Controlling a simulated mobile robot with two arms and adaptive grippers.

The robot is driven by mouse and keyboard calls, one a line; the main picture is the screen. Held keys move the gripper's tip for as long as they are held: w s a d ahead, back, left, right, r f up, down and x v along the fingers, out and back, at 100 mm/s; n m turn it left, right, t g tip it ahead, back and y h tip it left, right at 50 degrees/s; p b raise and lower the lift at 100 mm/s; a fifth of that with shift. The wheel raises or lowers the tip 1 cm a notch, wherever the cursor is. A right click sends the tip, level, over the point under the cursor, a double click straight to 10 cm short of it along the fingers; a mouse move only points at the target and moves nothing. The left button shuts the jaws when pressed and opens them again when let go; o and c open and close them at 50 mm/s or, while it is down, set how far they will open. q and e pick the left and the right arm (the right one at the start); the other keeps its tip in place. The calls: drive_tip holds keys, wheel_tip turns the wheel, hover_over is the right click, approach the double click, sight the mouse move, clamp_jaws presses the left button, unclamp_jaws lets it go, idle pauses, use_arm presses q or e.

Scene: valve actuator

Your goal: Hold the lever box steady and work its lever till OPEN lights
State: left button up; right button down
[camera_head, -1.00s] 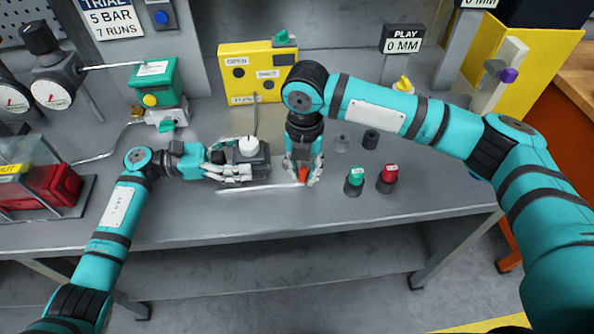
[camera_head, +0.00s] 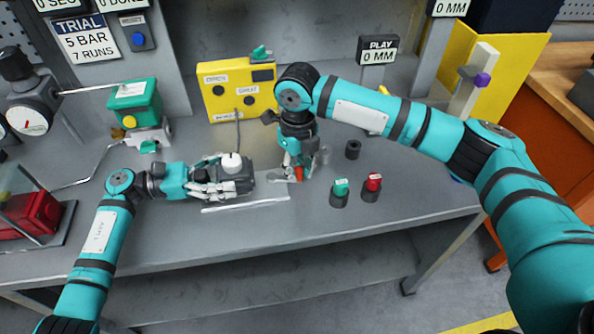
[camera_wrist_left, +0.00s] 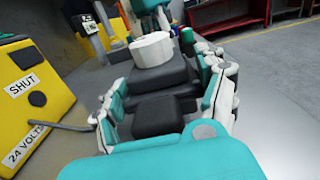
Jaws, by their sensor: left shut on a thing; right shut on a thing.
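The lever box (camera_head: 238,174) is a dark box with a white round cap on top, on the grey bench. My left gripper (camera_head: 222,188) is shut on it, with fingers along its sides; the left wrist view shows the dark box (camera_wrist_left: 160,92) between them. At its right is a grey lever (camera_head: 281,178) with an orange end (camera_head: 299,174). My right gripper (camera_head: 296,162) is shut on the lever near that end, and its fingers partly hide it. Behind stands the yellow lamp box (camera_head: 240,116), labelled OPEN and SHUT; both lamps look dark.
Green (camera_head: 340,192) and red (camera_head: 372,186) capped pieces and a dark cylinder (camera_head: 352,149) stand right of my right gripper. A green and yellow valve unit (camera_head: 136,106) stands at the back left. A cable runs between the lamp box and the lever box.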

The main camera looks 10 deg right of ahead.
drive_tip(key=shift+w+d+n, duration=0.15)
drive_tip(key=shift+w+n, duration=0.1)
drive_tip(key=shift+n, duration=0.05)
idle(0.4)
drive_tip(key=c, duration=1.2)
unclamp_jaws()
drive_tip(key=shift+o, duration=0.2)
wheel_tip(320, 180, up, 12)
drive_tip(key=shift+s, duration=0.1)
